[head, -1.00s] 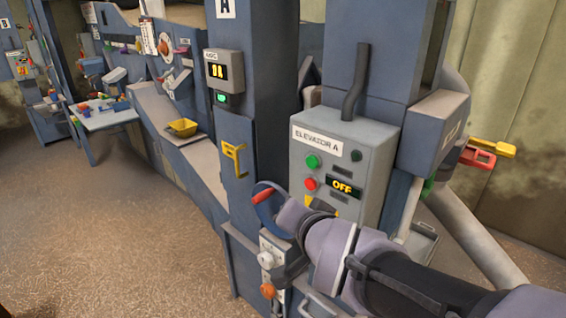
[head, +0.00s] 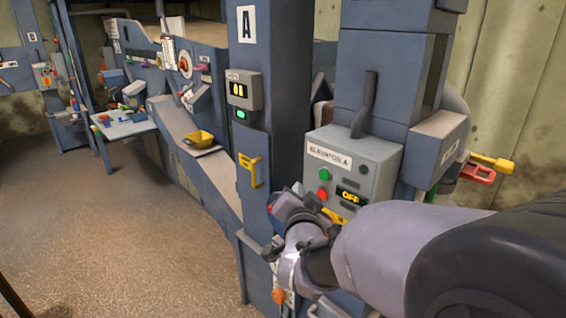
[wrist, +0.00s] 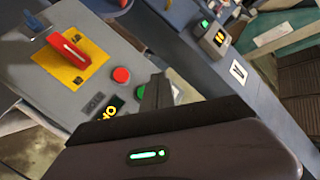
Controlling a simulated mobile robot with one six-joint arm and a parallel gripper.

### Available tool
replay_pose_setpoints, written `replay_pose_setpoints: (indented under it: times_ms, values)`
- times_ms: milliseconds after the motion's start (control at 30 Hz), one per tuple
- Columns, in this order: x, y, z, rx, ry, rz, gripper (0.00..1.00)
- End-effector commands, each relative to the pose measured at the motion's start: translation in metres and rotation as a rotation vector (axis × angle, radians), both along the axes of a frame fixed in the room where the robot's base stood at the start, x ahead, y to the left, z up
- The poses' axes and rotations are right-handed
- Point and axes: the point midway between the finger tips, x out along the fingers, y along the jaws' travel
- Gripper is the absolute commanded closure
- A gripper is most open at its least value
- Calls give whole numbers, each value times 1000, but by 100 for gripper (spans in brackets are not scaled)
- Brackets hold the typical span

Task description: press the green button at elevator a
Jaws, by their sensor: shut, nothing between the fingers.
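The elevator A control box (head: 388,155) is grey, labelled "ELEVATOR A". My gripper (head: 285,203) is at the box's lower left in the head view, below the green button. In the wrist view my shut, empty fingers (wrist: 157,92) point toward the box and partly cover the green button (wrist: 171,94). The red button (wrist: 121,75) is clear to their left. I cannot tell whether the fingertips touch the green button.
A red switch on a yellow plate (wrist: 74,59) is on the box face. A blue column marked A (head: 270,110) stands left of the box, with a yellow handle (head: 251,170) and a small lit panel (head: 241,91). The floor (head: 120,225) at left is open.

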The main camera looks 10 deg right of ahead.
Motion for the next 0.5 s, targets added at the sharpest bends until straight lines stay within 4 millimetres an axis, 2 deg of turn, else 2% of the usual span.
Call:
replay_pose_setpoints:
  times_ms: [200,500]
  values:
    - [19,-27,0,-1,-2,-3,100]
    - [32,-44,-1,1,0,-2,100]
